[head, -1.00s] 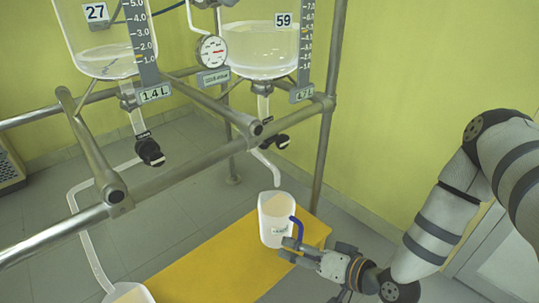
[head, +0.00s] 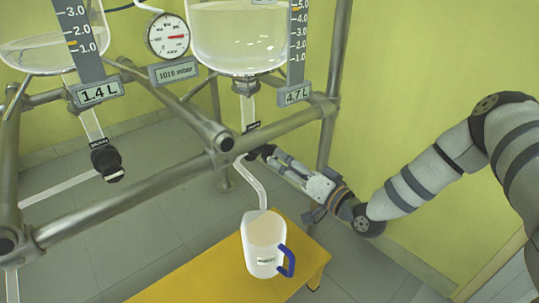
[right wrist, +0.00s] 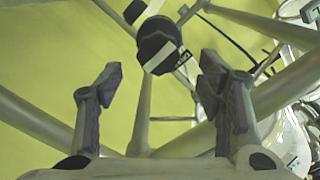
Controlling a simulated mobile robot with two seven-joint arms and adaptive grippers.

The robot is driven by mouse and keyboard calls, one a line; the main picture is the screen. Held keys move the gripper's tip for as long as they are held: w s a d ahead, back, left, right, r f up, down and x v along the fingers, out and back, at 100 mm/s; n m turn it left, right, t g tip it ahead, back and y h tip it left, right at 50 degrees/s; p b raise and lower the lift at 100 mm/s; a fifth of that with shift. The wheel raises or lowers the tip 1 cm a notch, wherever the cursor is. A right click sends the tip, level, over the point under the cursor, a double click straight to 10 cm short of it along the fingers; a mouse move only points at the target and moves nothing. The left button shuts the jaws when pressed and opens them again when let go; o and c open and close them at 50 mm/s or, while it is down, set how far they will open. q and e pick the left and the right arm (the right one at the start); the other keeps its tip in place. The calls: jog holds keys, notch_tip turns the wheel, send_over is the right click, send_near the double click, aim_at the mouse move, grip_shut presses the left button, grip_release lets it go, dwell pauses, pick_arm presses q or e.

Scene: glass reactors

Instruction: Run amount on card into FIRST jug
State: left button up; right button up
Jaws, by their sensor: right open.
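A clear jug (head: 262,250) with a blue handle (head: 288,262) stands upright on the yellow bench. The bent outlet tube (head: 256,183) of the right glass reactor (head: 238,45) ends at its mouth. I cannot tell its level. That reactor holds clear liquid and its display (head: 295,95) reads 4.7 L. My right gripper (head: 264,154) is at its outlet valve, clear of the jug. In the right wrist view the black valve knob (right wrist: 158,45) lies ahead, between the open fingers (right wrist: 160,78), not gripped. My left gripper and the card are out of view.
A left reactor (head: 45,52) with a 1.4 L display (head: 97,92) has its own black knob (head: 106,160). A steel rail (head: 150,190) crosses close by my right gripper. A gauge (head: 168,36) hangs between the reactors. The yellow bench (head: 200,278) is bare left of the jug.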

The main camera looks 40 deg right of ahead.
aim_at(274, 156)
jog(key=w, duration=0.4)
jog(key=w+b, duration=0.1)
jog(key=w, duration=0.1)
jog(key=shift+w+a, duration=0.25)
jog(key=c, duration=1.2)
